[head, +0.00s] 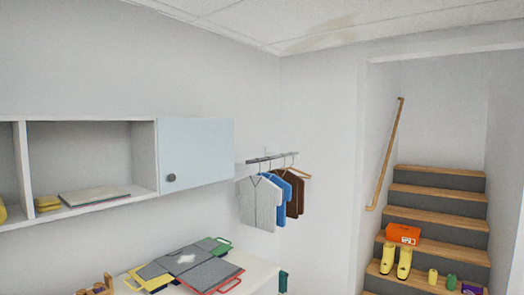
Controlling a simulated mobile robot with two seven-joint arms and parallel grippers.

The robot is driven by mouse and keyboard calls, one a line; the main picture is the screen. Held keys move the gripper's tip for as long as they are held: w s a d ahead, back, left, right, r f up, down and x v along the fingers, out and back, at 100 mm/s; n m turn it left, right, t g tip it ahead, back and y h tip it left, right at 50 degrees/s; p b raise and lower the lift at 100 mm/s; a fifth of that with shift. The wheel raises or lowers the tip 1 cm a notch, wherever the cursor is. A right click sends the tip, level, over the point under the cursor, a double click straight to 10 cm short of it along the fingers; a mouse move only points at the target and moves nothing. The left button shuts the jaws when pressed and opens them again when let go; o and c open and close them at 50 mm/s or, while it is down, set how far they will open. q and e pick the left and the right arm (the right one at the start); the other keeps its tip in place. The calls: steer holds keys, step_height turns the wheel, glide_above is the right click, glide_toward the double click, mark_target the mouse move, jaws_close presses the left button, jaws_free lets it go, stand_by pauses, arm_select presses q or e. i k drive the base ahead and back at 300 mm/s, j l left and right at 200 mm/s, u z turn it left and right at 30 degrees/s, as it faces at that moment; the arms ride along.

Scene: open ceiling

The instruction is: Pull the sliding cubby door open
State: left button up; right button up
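The pale blue cubby door (205,150) covers the right end of the white wall cubby (145,156). It has a small dark round knob (171,178) near its lower left corner. The compartment to the left of the door is uncovered and holds a flat book-like item (95,196) and small yellow items (47,203). What lies behind the door is hidden. Neither of my grippers shows in the head view.
Below the cubby, a white surface (262,275) carries several flat coloured things with handles (185,266). Shirts (262,202) hang on a wall rail (272,157) right of the door. Wooden stairs (432,215) with boots (404,262) and an orange box (403,234) rise at the right.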

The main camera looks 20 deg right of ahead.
mark_target(192, 152)
steer(key=z, duration=0.15)
steer(key=i+l, duration=0.35)
steer(key=i+l+u, duration=0.15)
steer(key=l, duration=0.2)
steer(key=i+l+u, duration=0.3)
steer(key=l, duration=0.4)
steer(key=i, duration=0.1)
